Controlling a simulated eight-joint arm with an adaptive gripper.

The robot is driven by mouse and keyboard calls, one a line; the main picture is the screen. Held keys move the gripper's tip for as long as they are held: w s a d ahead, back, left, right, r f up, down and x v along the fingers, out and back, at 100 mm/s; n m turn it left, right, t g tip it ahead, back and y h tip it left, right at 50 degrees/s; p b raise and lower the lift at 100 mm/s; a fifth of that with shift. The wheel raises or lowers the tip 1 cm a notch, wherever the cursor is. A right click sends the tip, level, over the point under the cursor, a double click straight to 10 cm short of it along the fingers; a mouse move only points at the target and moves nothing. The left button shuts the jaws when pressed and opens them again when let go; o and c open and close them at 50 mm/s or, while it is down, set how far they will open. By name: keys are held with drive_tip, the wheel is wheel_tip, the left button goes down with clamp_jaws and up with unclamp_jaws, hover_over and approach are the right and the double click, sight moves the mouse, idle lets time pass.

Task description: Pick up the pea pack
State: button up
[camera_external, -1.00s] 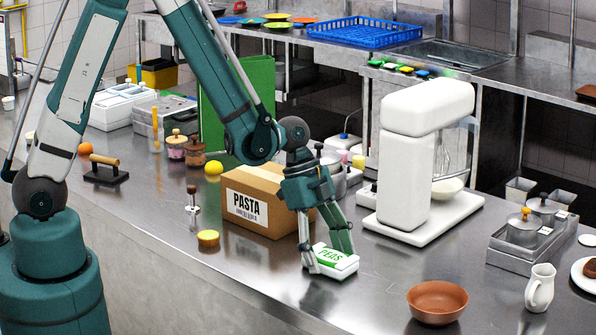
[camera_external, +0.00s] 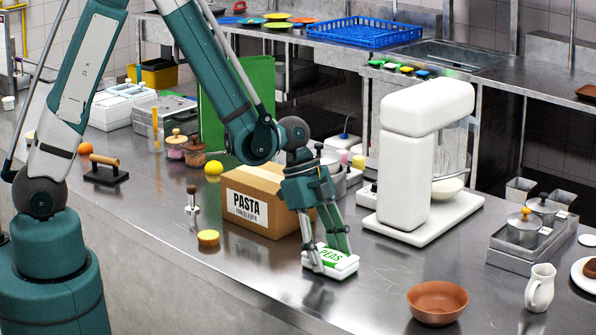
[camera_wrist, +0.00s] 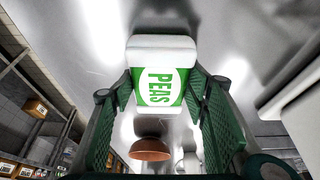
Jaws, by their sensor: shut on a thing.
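The pea pack (camera_external: 331,259) is a small white and green pack with the word PEAS on it, at the front of the steel counter. My gripper (camera_external: 327,258) reaches down over it, with a finger on either side. In the wrist view the pea pack (camera_wrist: 160,75) sits between the two green finger pads of my gripper (camera_wrist: 157,95), which are shut on it. The pack lies at or very close to the counter top; I cannot tell whether there is a gap under it.
A PASTA box (camera_external: 262,203) stands just behind and left of my gripper. A white stand mixer (camera_external: 408,165) is to the right. A brown bowl (camera_external: 436,302) stands to the front right. A yellow-topped item (camera_external: 208,238) is at the left. The counter between pack and bowl is clear.

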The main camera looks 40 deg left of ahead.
sight(329, 255)
drive_tip(key=shift+r, duration=5)
drive_tip(key=shift+d, duration=0.1)
